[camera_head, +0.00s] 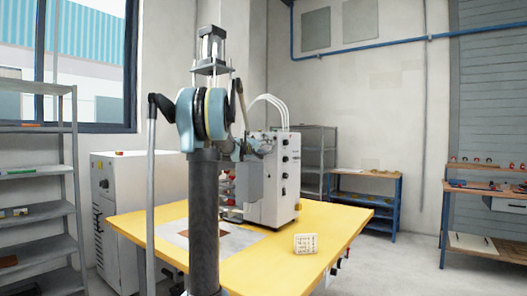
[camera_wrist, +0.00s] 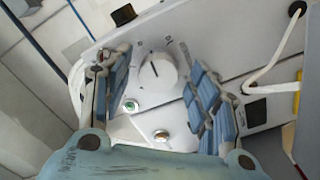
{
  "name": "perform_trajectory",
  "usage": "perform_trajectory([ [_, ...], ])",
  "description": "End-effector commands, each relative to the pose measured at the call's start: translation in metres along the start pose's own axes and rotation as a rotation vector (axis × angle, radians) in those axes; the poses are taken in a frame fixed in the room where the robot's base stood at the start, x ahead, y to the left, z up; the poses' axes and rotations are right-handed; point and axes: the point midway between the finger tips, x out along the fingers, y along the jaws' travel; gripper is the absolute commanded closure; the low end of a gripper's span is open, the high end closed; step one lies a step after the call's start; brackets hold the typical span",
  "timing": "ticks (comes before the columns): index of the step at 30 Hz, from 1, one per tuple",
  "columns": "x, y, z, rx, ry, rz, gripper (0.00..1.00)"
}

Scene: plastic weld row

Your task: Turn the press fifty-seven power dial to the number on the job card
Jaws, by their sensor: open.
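A pale round dial (camera_wrist: 158,70) with a raised grip bar and small marks around it sits on the light panel in the wrist view. My gripper (camera_wrist: 157,64) is open, with one blue-padded finger on each side of the dial and a visible gap at both sides. The marks are too blurred to read the setting. In the head view the white press cabinet (camera_head: 284,177) stands on the yellow table, my arm partly in front of it. The job card (camera_head: 306,244) stands on the table; its writing is too small to read.
A green button (camera_wrist: 130,105) and a metal button (camera_wrist: 161,135) sit below the dial. White cables (camera_wrist: 275,70) run along the right of the panel. The yellow table (camera_head: 345,220) is clear around the card. Grey shelves (camera_head: 38,172) stand at left.

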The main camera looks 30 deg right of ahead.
Motion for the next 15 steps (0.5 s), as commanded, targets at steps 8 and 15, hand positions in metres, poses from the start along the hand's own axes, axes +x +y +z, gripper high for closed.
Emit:
perform_trajectory([
  [8, 0.0011, -0.0001, -0.0001, 0.0, 0.0, 0.0, 0.45],
  [15, 0.0009, -0.0003, -0.0002, 0.0, 0.001, -0.001, 0.89],
])
